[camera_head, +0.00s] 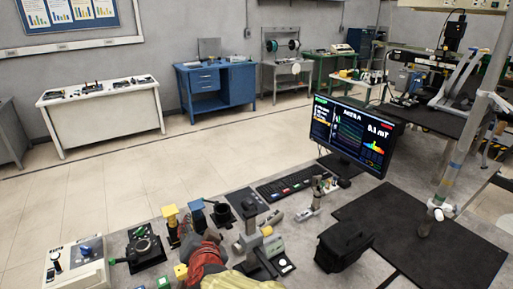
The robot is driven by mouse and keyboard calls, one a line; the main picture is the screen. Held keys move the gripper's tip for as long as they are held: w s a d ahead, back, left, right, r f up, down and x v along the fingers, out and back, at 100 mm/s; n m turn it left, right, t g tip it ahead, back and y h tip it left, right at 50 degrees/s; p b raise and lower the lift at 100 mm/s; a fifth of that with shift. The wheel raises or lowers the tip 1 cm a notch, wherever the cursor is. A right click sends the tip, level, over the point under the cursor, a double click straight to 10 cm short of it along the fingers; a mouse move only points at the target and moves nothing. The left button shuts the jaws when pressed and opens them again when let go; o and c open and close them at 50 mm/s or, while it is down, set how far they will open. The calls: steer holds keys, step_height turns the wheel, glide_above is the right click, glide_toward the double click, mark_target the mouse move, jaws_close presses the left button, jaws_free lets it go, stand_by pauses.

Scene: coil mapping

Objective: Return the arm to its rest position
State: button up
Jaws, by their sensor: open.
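No arm of mine and no gripper can be made out in the head view, so the arm's pose is not shown. The grey workbench (375,186) in front of me carries a dark monitor (350,136) with lit coloured readouts and a keyboard (291,181). A red and beige bulky item (208,258) lies at the bottom edge, partly cut off; I cannot tell what it is.
A light pole (455,160) rises from the bench's right side by a black mat (440,245). A black bag (343,246), a control box (77,265) and several small fixtures crowd the front. A white table (102,115) and blue desk (216,84) stand beyond open floor (175,160).

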steer(key=s+d+r+n+g+y, duration=0.1)
steer(key=s+d+r+n, duration=0.15)
steer(key=d, duration=0.35)
steer(key=s+d+r+n+g+y, duration=0.1)
steer(key=s+d+r+n, duration=0.15)
steer(key=d, duration=0.45)
steer(key=s+d+f+g+h, duration=0.2)
steer(key=s+d+h, duration=0.1)
steer(key=s+d, duration=0.5)
steer(key=s+d+f+g+h, duration=0.2)
steer(key=s+d, duration=0.6)
steer(key=d, duration=0.5)
steer(key=shift+s+d+f+m+g+h, duration=0.3)
steer(key=shift+s+d+f+m+h, duration=0.1)
steer(key=shift+f+h, duration=0.25)
steer(key=shift+w+r, duration=0.1)
steer(key=shift+c, duration=0.9)
